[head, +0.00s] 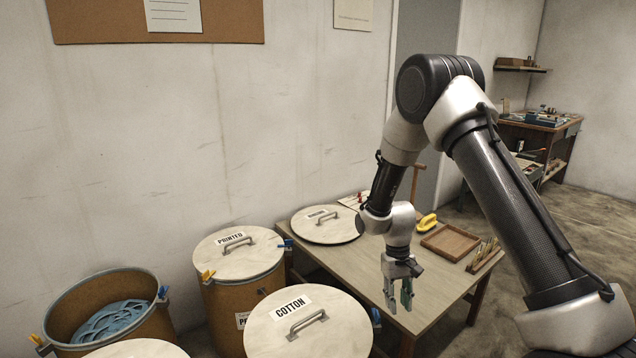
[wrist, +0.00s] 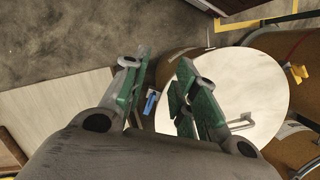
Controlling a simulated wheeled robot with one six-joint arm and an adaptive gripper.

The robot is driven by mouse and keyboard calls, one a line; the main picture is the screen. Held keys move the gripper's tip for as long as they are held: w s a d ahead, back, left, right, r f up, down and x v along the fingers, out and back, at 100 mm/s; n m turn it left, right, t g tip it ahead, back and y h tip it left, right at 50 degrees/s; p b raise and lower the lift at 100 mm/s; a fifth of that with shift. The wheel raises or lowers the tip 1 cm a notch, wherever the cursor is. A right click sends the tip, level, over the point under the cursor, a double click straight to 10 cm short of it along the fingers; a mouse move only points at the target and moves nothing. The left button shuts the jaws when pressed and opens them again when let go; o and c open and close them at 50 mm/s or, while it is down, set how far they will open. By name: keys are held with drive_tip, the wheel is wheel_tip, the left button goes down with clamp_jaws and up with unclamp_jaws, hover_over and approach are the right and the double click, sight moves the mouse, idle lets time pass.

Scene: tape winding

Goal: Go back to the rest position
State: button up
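My gripper (head: 398,298) hangs fingers down over the near left part of the wooden table (head: 440,290), just right of the COTTON drum. In the wrist view my gripper (wrist: 163,66) has its two green-padded fingers spread apart with nothing between them. The arm is bent, with its elbow high. The COTTON drum's pale lid (head: 345,335) has a metal handle and lies flat. A pale round lid also shows beyond the right finger in the wrist view (wrist: 245,85); its label is not readable there.
The PRINTED drum (head: 225,285) is lidded; an open drum (head: 60,300) holds blue coiled material (head: 112,318). On the table are another round lid (head: 320,232), an empty wooden tray (head: 450,254), a yellow tool (head: 427,222) and a small rack (head: 482,256). A bench (head: 545,127) stands far right.

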drive_tip(key=s+d+r+t, duration=0.2)
drive_tip(key=s+d+r, duration=0.2)
drive_tip(key=s+r, duration=0.4)
drive_tip(key=s+d+r+m+t, duration=0.1)
drive_tip(key=s+d+r, duration=0.3)
drive_tip(key=s+r, duration=0.5)
drive_tip(key=s+d+r+t, duration=0.4)
drive_tip(key=s+r, duration=0.4)
drive_tip(key=r, duration=1.2)
drive_tip(key=shift+s+d+m+y, duration=0.2)
drive_tip(key=shift+d+m+y, duration=0.1)
drive_tip(key=shift+m+y, duration=0.1)
